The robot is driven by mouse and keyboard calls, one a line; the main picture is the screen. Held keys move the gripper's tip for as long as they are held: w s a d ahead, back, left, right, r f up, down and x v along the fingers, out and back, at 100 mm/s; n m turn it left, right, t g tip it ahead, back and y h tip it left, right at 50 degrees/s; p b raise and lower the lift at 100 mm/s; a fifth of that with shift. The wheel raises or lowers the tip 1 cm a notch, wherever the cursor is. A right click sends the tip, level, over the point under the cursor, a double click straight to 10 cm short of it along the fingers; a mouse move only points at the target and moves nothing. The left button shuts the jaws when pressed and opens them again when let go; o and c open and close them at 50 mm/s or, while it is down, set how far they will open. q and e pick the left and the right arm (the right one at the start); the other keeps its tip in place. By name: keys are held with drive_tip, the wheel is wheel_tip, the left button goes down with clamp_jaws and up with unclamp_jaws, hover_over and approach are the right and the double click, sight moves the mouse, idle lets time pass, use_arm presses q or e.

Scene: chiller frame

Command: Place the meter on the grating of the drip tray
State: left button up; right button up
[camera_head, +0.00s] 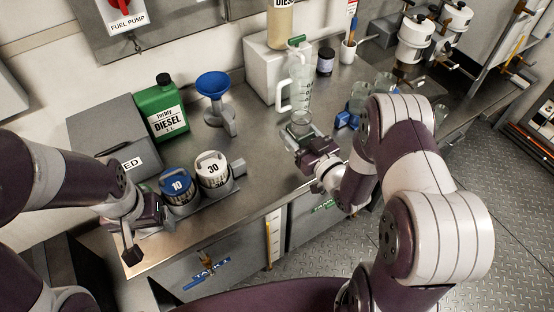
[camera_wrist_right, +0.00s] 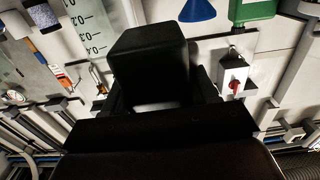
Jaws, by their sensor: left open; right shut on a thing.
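My right gripper (camera_head: 298,143) is shut over the bench's front, just in front of the clear measuring jug (camera_head: 299,85). In the right wrist view a black block (camera_wrist_right: 150,62) fills the space between its fingers; I take it as the meter, but no dial or label shows. In the head view the gripper mostly hides it. A small round grey-rimmed thing (camera_head: 301,119) shows just past the fingertips; I cannot tell if they touch. I cannot make out the drip tray's grating for certain. My left gripper (camera_head: 132,240) is open near the bench's front left edge.
Two canisters, a blue-lidded 10 (camera_head: 177,184) and a white-lidded 30 (camera_head: 213,170), stand in a grey holder near my left gripper. A green diesel can (camera_head: 162,112) and blue funnel (camera_head: 215,92) stand behind. Clear beakers (camera_head: 359,96) are on the right. Bare steel lies between funnel and jug.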

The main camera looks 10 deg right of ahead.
drive_tip(key=a+f, duration=0.2)
drive_tip(key=a, duration=0.1)
drive_tip(key=s+a+f, duration=0.1)
drive_tip(key=shift+a, duration=0.4)
drive_tip(key=f, duration=0.4)
drive_tip(key=shift+a+b, duration=0.2)
drive_tip(key=shift+b, duration=0.2)
drive_tip(key=shift+w+d+f, duration=0.1)
drive_tip(key=shift+f, duration=0.1)
drive_tip(key=shift+f, duration=0.15)
drive_tip(key=o, duration=1.4)
drive_tip(key=shift+c, duration=0.2)
drive_tip(key=shift+r, duration=0.2)
